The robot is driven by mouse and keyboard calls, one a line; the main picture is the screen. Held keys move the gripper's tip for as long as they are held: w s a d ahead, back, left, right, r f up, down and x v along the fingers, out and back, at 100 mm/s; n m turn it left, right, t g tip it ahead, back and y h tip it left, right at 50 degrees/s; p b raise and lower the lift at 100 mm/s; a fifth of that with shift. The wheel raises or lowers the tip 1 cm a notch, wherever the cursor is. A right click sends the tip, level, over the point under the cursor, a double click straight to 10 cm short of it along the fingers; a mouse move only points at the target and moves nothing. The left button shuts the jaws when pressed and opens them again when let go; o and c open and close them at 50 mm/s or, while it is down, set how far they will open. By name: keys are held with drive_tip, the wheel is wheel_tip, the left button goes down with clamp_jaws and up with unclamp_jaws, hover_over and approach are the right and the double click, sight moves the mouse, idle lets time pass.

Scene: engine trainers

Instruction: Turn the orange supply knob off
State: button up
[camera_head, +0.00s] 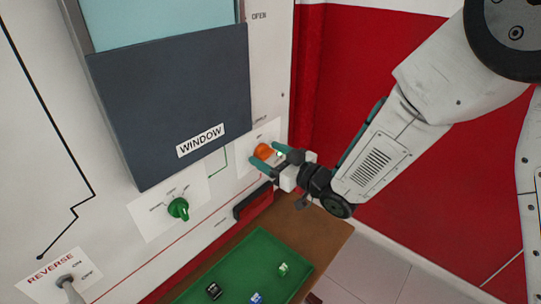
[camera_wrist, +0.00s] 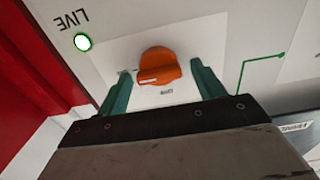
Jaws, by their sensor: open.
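The orange supply knob (camera_head: 264,152) sits on a white label plate on the upright panel, right of the window board. In the wrist view the knob (camera_wrist: 159,68) shows a ridge with a white pointer line toward the lower left. My gripper (camera_head: 274,159) is open in front of the knob. In the wrist view its two green fingers (camera_wrist: 162,85) stand on either side of the knob, with gaps showing. I cannot tell how deep the fingertips reach, or whether they touch the panel. The lettering beside the knob is too small to read.
A lit LIVE lamp (camera_wrist: 83,42) is near the knob. A dark WINDOW board (camera_head: 175,105), a green knob (camera_head: 179,208) and a REVERSE switch (camera_head: 70,288) are on the panel. A red handle-like part (camera_head: 254,203) and green tray (camera_head: 262,250) with small blocks lie below.

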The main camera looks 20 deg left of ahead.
drive_tip(key=shift+c, duration=0.3)
drive_tip(key=c, duration=0.9)
drive_tip(key=shift+c, duration=0.2)
drive_tip(key=shift+n, duration=0.3)
drive_tip(key=n, duration=0.3)
drive_tip(key=shift+s+n, duration=0.1)
drive_tip(key=shift+n, duration=0.3)
drive_tip(key=n, duration=0.4)
drive_tip(key=shift+n, duration=0.3)
drive_tip(key=n, duration=0.4)
drive_tip(key=shift+s+f, duration=0.1)
drive_tip(key=n, duration=0.4)
drive_tip(key=shift+f+n, duration=0.1)
drive_tip(key=shift+n, duration=0.5)
